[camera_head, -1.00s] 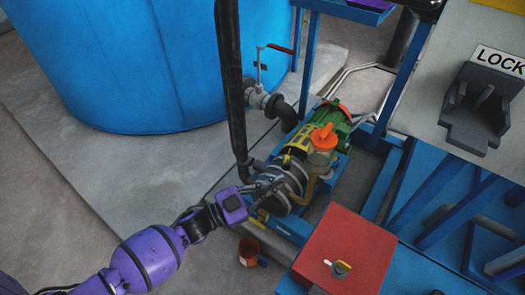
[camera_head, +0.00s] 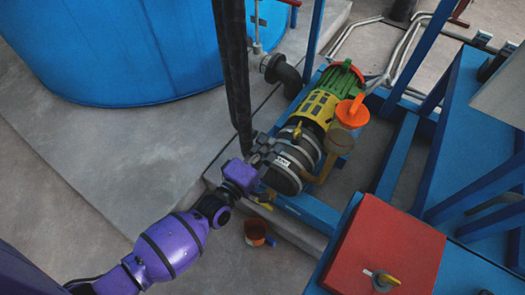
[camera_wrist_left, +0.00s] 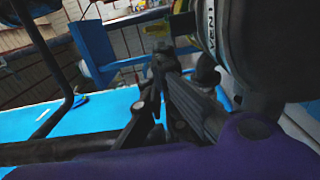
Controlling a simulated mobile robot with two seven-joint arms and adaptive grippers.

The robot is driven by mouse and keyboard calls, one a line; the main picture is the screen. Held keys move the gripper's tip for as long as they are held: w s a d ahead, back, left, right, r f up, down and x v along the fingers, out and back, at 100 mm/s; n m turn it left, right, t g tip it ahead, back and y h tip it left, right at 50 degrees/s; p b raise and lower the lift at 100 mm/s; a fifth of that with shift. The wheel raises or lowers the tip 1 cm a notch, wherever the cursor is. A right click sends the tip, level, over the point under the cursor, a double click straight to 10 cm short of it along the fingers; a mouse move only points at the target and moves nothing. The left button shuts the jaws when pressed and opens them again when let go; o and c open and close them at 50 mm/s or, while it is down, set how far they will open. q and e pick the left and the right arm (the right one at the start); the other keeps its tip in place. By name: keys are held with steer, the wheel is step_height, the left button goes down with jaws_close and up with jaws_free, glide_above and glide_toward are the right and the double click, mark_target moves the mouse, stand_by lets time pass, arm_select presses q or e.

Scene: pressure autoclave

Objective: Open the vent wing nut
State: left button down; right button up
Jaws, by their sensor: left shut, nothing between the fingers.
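The pump (camera_head: 290,165) has a dark round casing with a white label; part of this label (camera_wrist_left: 210,25), reading "VEN", shows in the left wrist view. A small yellow wing-shaped piece (camera_head: 297,131) stands on top of the casing, by the yellow guard; it may be the vent wing nut. Another small yellow piece (camera_head: 265,198) sits low at the casing's near end. My left gripper (camera_head: 264,150) is shut and empty at the casing's left side, short of the upper yellow piece. Its dark fingers (camera_wrist_left: 168,85) show beside the casing in the wrist view. Whether they touch it is unclear.
A dark vertical pipe (camera_head: 232,75) rises close behind my left gripper. An orange funnel-like part (camera_head: 352,110) stands right of the pump. A red box (camera_head: 385,250) is at the lower right, and an orange cup (camera_head: 255,232) is on the floor. The big blue tank (camera_head: 120,50) fills the upper left.

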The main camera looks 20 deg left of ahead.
mark_target(297, 132)
arm_select(q)
steer(key=x, duration=0.5)
steer(key=shift+b, duration=0.4)
steer(key=shift+s, duration=0.1)
steer(key=shift+s+d, duration=0.3)
steer(key=shift+d, duration=0.25)
